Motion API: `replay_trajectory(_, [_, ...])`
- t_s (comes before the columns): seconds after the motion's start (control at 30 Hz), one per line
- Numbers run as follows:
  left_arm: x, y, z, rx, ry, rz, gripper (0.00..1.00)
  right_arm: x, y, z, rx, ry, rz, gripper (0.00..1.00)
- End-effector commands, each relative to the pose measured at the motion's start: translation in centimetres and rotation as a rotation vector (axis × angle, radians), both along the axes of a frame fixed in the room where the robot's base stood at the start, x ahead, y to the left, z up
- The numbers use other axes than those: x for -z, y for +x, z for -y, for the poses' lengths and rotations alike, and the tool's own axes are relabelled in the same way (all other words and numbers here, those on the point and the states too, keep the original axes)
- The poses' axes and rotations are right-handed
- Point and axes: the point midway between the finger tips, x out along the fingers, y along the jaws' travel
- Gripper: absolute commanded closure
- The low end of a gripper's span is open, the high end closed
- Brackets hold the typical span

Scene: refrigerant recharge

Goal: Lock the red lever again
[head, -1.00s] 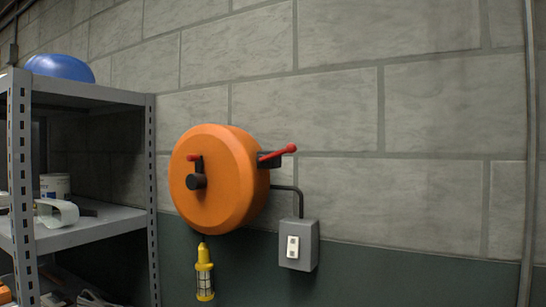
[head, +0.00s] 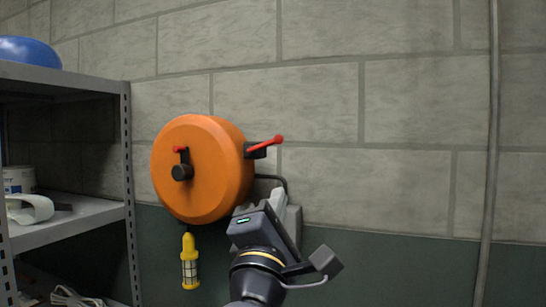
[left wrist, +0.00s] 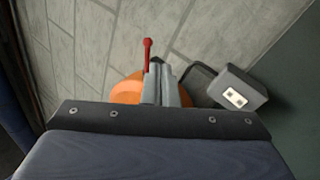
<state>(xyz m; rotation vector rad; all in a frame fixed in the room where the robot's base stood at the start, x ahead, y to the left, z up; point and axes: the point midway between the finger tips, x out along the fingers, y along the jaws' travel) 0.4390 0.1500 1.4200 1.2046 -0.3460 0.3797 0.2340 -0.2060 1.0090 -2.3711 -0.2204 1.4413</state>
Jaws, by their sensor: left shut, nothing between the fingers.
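The red lever (head: 266,143) sticks out to the right and slightly up from a black bracket on the right side of the orange reel (head: 205,180). My left gripper (head: 279,197) is shut and empty, below the lever and apart from it in the head view, in front of the wall box. In the left wrist view my left gripper's closed fingers (left wrist: 161,80) point toward the reel (left wrist: 125,92), and the red lever (left wrist: 148,55) shows just beyond their tips. The fingers hide part of the reel and the lever's base there. My right gripper is not in view.
A grey switch box (left wrist: 238,90) on the wall is mostly hidden behind my left gripper in the head view. A yellow work lamp (head: 189,262) hangs under the reel. A metal shelf (head: 88,212) stands at left; a pipe (head: 488,150) runs up the wall at right.

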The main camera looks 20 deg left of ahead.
Motion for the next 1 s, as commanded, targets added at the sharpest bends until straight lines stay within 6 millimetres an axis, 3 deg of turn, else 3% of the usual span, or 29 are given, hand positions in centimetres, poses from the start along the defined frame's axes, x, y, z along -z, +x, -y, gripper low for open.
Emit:
replay_trajectory(0.2, [-1.2, -0.2, -0.3, -0.040, -0.170, 0.034, 1.00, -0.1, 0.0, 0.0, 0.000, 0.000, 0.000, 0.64])
replay_trajectory(0.67, [-1.6, 0.2, -0.5, -0.046, -0.181, 0.036, 1.00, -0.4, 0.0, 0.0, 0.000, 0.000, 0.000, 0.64])
replay_trajectory(0.77, [-2.3, 1.2, -0.8, -0.049, -0.180, 0.037, 1.00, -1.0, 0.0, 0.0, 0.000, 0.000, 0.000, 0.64])
replay_trajectory(1.0, [-4.7, 5.5, -1.9, -0.049, -0.179, 0.035, 1.00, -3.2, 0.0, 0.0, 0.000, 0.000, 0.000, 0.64])
